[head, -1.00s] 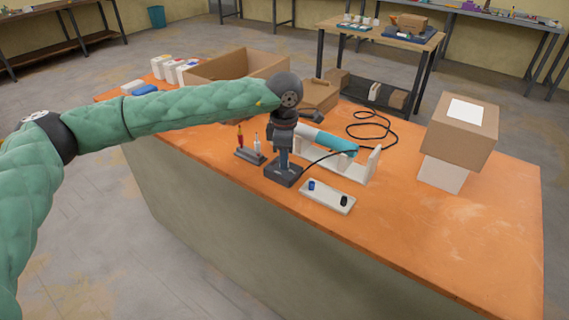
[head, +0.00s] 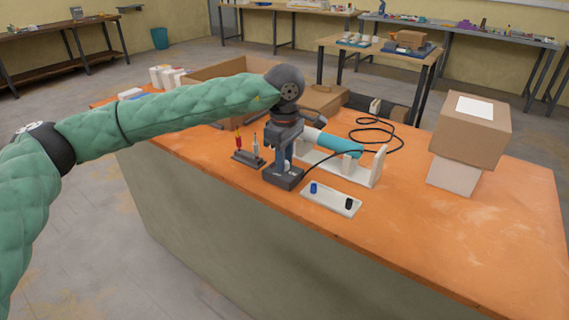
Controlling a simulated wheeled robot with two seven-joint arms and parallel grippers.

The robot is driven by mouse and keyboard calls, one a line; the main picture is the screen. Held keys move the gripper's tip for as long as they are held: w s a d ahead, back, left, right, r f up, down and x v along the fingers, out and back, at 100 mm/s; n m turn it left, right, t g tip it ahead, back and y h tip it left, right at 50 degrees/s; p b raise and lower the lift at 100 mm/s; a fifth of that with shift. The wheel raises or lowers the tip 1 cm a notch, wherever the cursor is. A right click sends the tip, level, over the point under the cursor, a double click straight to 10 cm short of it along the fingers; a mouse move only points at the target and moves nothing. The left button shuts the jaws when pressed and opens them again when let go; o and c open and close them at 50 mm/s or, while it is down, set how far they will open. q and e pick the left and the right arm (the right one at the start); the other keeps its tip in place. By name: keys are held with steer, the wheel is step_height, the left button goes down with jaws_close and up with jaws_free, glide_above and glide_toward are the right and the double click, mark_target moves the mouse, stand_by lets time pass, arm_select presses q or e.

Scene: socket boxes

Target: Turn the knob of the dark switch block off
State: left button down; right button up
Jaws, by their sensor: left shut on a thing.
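The dark switch block (head: 283,179) sits on the orange bench top near its front edge, with a black cable at its side. My left gripper (head: 284,160) points straight down over it, its fingers at the top of the block. The fingers are shut on the block's knob, which they mostly hide, so its angle cannot be told. My right gripper is not in view.
A white plate (head: 330,200) with a blue and a black peg lies right of the block. A small rack (head: 248,159) with screwdrivers stands left. Behind is a teal tool (head: 333,144) in a white cradle. Stacked boxes (head: 470,130) stand right. The front right bench is clear.

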arm_select(q)
steer(key=shift+m+b, duration=0.3)
steer(key=shift+m, duration=0.1)
steer(key=shift+r, duration=0.1)
steer(key=c, duration=1.2)
jaws_free()
steer(key=shift+r+b, duration=0.3)
steer(key=shift+r, duration=3.55)
